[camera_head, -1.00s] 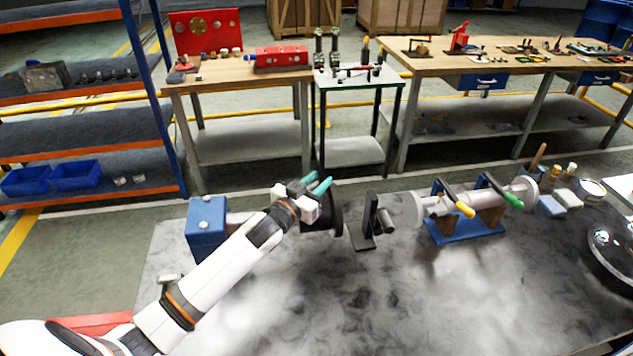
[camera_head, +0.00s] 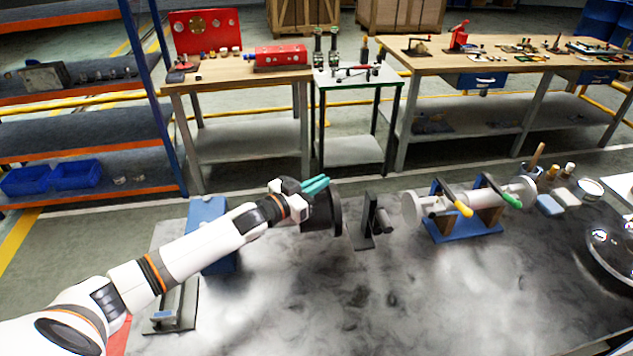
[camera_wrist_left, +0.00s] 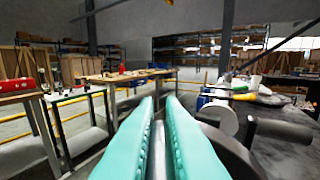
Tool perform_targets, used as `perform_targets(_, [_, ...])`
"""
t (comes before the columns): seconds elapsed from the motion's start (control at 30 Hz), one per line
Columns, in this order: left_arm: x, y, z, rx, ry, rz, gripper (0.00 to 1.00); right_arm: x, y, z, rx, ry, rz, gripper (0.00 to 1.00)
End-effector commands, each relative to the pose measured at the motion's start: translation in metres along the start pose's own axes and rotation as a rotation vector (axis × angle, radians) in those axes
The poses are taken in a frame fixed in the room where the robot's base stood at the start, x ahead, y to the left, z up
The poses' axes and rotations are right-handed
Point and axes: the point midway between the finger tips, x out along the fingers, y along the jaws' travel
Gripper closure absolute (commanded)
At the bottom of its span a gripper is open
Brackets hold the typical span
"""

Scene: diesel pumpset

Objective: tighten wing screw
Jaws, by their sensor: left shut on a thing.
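My left gripper (camera_head: 317,184) has teal fingers and is at the black round part (camera_head: 335,210) on the near table. Its fingers lie close together above and beside that part's rim. In the left wrist view the fingers (camera_wrist_left: 160,110) close on a grey metal piece (camera_wrist_left: 158,150), seemingly the wing screw. Its shape is mostly hidden by the fingers, so I cannot tell how far it is turned. My right gripper is not in view.
A black bracket (camera_head: 362,225) stands just right of the black part. A blue block (camera_head: 207,212) stands at left. The table's front middle is clear.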

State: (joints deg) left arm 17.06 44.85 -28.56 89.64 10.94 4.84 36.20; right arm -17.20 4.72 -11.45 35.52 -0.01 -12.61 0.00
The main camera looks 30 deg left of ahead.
Motion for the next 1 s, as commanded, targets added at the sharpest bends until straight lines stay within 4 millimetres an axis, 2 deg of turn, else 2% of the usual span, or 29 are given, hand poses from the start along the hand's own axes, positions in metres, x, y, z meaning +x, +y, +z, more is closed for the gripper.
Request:
perform_targets(0.5, [0.000,-0.004,0.001,0.004,-0.001,-0.343,1.00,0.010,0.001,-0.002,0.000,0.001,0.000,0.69])
perform_targets(1.0, [-0.001,-0.007,0.001,0.000,-0.002,-0.450,1.00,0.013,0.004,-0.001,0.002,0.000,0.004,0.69])
